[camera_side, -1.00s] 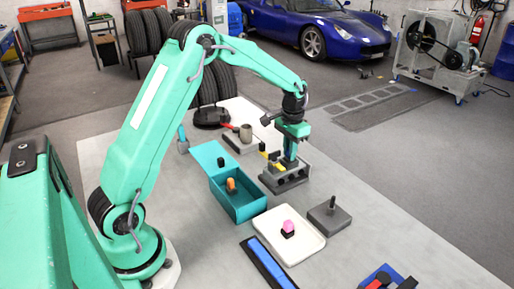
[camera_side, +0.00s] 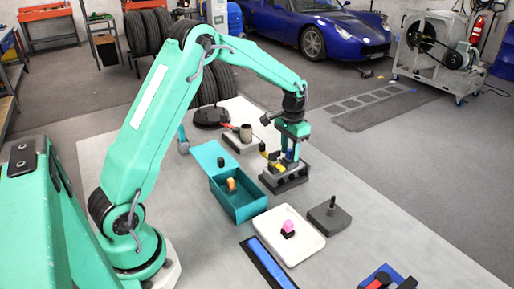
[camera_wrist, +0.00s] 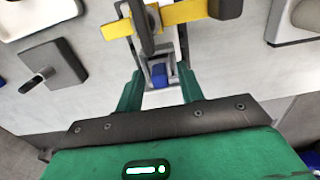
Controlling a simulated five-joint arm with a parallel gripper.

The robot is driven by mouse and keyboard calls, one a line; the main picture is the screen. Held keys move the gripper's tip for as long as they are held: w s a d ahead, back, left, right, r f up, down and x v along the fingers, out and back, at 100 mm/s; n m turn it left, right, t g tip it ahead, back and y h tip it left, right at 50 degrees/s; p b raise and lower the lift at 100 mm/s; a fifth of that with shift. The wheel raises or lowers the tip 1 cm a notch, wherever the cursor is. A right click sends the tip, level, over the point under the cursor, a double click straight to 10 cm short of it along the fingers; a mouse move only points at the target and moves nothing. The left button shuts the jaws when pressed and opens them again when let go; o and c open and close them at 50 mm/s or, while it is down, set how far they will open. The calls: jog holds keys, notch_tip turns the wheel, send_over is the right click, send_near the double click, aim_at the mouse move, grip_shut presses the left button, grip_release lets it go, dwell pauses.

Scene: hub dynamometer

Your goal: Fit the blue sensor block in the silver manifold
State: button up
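The silver manifold (camera_side: 287,177) stands on a dark base at the middle of the bench, under my gripper (camera_side: 290,158). The blue sensor block (camera_side: 289,154) shows between my fingers in the side view. In the wrist view the blue block (camera_wrist: 159,75) sits within the grey frame of the manifold (camera_wrist: 146,62). My green fingers (camera_wrist: 159,86) stand apart on either side, with gaps between them and the block. My gripper is open around the block. How deep the block sits cannot be told.
A yellow bar (camera_wrist: 186,14) with a dark end crosses beside the manifold. A teal bin (camera_side: 241,204) stands to the left and a white tray (camera_side: 268,241) in front. A dark block with a post (camera_side: 329,219) is front right. The bench right of the manifold is clear.

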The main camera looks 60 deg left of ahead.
aim_at(289, 150)
notch_tip(289, 150, up, 12)
dwell(0.6)
jog(key=shift+s, duration=0.1)
dwell(0.4)
jog(key=s+d+r+t, duration=0.1)
jog(key=s+d+r, duration=0.25)
jog(key=s, duration=0.25)
jog(key=s+d+r+t, duration=0.2)
jog(key=s+d+r, duration=0.15)
jog(key=s, duration=0.35)
jog(key=s+d+f+t, duration=0.1)
jog(key=s, duration=0.6)
jog(key=s+d+f+t, duration=0.1)
jog(key=s+d, duration=0.1)
jog(key=s, duration=0.5)
jog(key=shift+s+f+t, duration=0.2)
jog(key=shift+f+t, duration=0.1)
jog(key=shift+f, duration=0.1)
jog(key=shift+o, duration=0.2)
